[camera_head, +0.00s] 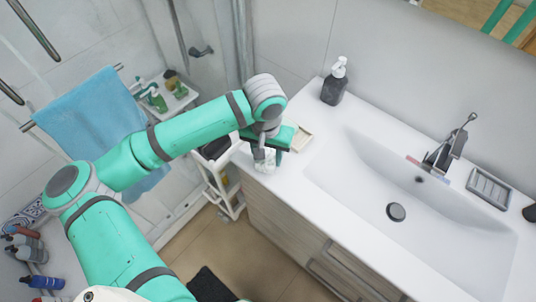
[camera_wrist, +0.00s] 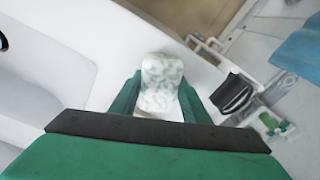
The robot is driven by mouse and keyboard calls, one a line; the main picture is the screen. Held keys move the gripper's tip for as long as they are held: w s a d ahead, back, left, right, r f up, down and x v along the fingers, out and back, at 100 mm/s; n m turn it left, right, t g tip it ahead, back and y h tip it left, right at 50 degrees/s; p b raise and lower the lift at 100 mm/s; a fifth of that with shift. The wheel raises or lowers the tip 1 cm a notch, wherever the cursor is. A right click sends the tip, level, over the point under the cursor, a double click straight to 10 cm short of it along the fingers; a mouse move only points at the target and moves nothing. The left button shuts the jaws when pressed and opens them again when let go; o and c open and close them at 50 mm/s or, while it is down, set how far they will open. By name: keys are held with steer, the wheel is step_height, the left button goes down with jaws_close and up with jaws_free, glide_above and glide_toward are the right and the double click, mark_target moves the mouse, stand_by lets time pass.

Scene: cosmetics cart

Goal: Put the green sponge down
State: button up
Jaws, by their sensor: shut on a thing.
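The green sponge (camera_wrist: 162,75) is a pale block with mottled grey-green patches. In the wrist view it sits between the two green fingers of my gripper (camera_wrist: 160,103), which is shut on it. In the head view my gripper (camera_head: 266,152) points down over the left end of the white washbasin counter (camera_head: 315,102). The sponge (camera_head: 265,164) shows there as a small pale patch, partly hidden by the gripper. It is at or just above the counter top; I cannot tell whether it touches.
A beige dish (camera_head: 300,138) lies right beside my gripper. A dark soap bottle (camera_head: 333,88) stands behind. The sink basin (camera_head: 360,175) opens to the right. A white cart (camera_head: 232,208) stands left of the counter. A blue towel (camera_head: 95,115) hangs at left.

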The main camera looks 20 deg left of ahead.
steer(key=shift+f, duration=0.1)
steer(key=o, duration=0.9)
steer(key=shift+f, duration=0.1)
steer(key=shift+o, duration=0.2)
